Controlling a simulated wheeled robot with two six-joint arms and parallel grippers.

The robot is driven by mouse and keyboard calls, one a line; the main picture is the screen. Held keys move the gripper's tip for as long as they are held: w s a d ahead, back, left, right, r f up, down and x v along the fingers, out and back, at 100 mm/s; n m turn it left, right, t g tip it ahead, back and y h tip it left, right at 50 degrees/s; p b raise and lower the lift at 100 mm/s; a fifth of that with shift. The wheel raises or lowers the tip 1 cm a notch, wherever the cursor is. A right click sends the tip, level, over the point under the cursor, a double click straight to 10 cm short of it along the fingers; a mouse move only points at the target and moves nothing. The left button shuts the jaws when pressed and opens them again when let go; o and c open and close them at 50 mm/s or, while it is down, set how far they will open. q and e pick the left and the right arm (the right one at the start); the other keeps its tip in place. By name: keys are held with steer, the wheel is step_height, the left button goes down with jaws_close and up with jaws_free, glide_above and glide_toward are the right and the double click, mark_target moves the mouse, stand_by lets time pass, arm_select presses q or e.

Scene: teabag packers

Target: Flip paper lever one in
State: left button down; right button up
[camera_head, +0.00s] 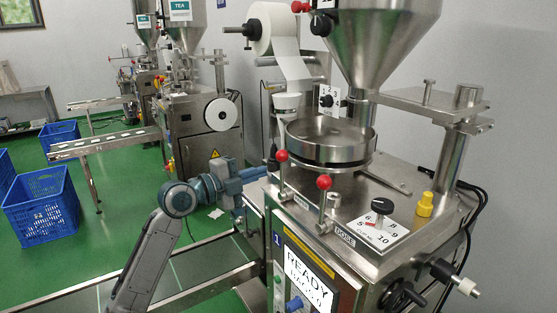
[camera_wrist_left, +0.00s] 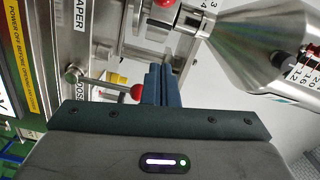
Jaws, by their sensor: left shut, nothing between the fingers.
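The paper lever, a thin rod with a red ball (camera_head: 281,155), stands upright at the machine's left front, by the PAPER label. A second red-ball lever (camera_head: 323,182) stands to its right, by the DOSE label. My left gripper (camera_head: 264,171) reaches in from the left, its blue fingers shut and empty, just left of the paper lever and below its ball. I cannot tell whether they touch. In the left wrist view the closed fingers (camera_wrist_left: 160,85) appear beside one red ball (camera_wrist_left: 137,92), while another red ball (camera_wrist_left: 165,3) shows at the top edge. My right gripper is not in view.
A round metal pan (camera_head: 330,143) sits behind the levers under a steel hopper (camera_head: 378,35). A dial plate (camera_head: 365,238) and yellow knob (camera_head: 425,204) lie to the right. Blue crates (camera_head: 42,207) and open green floor are at left.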

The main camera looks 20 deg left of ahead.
mark_target(282, 175)
arm_select(q)
steer(key=w+d+p, duration=0.2)
steer(key=w+p, duration=0.4)
steer(key=w, duration=0.4)
steer(key=shift+d+f, duration=0.25)
steer(key=shift+f, duration=0.2)
steer(key=shift+w, duration=0.1)
